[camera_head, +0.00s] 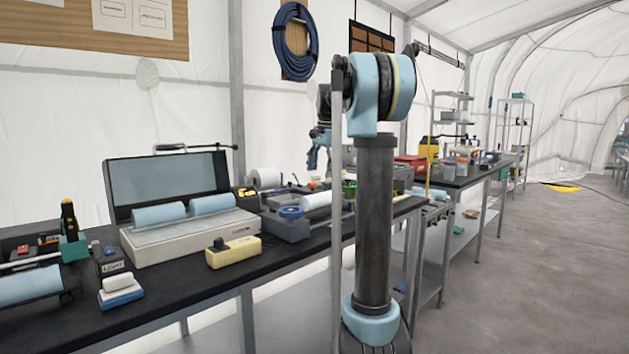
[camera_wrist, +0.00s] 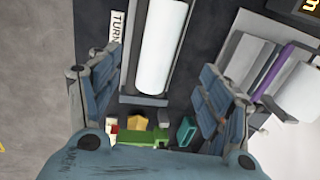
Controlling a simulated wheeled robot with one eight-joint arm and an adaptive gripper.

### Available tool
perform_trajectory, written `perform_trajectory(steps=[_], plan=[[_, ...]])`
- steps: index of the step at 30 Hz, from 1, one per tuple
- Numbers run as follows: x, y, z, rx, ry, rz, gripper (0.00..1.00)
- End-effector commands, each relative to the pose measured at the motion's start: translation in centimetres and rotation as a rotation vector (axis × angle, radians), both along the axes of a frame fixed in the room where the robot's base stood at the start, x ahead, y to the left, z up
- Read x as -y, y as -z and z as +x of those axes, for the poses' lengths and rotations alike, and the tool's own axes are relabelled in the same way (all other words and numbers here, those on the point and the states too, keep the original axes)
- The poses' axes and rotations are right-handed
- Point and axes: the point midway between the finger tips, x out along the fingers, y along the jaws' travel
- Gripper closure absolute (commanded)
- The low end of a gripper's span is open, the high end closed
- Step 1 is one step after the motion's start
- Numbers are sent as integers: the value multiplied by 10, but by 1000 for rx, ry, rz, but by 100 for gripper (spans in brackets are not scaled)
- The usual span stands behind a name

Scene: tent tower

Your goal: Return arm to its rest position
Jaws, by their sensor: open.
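My arm stands in the middle of the head view, with its dark upright link and light blue joints in front of the bench. My gripper (camera_head: 315,158) shows at the left of the upper joint, above the bench and partly hidden by the arm. In the wrist view my gripper (camera_wrist: 160,95) has its two blue-grey fingers wide apart with nothing between them. Below the fingers lie a white roll (camera_wrist: 162,50) in a dark tray and a green item (camera_wrist: 135,137), lower down and apart from the fingers.
A black-topped bench (camera_head: 150,308) runs along the tent wall. It holds an open case (camera_head: 168,180) with blue rolls, a yellow box (camera_head: 233,251) and a blue-and-white block (camera_head: 121,292). A second table stands behind at right. The grey floor (camera_head: 540,270) at right is clear.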

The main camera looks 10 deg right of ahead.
Motion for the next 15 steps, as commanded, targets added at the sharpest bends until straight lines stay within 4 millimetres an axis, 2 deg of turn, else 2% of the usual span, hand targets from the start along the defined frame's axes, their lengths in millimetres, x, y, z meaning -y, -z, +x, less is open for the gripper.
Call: perform_trajectory(steps=[5,15], plan=[[-1,7,-27,8,-49,-9,28],[-5,49,-129,41,-256,-53,28]])
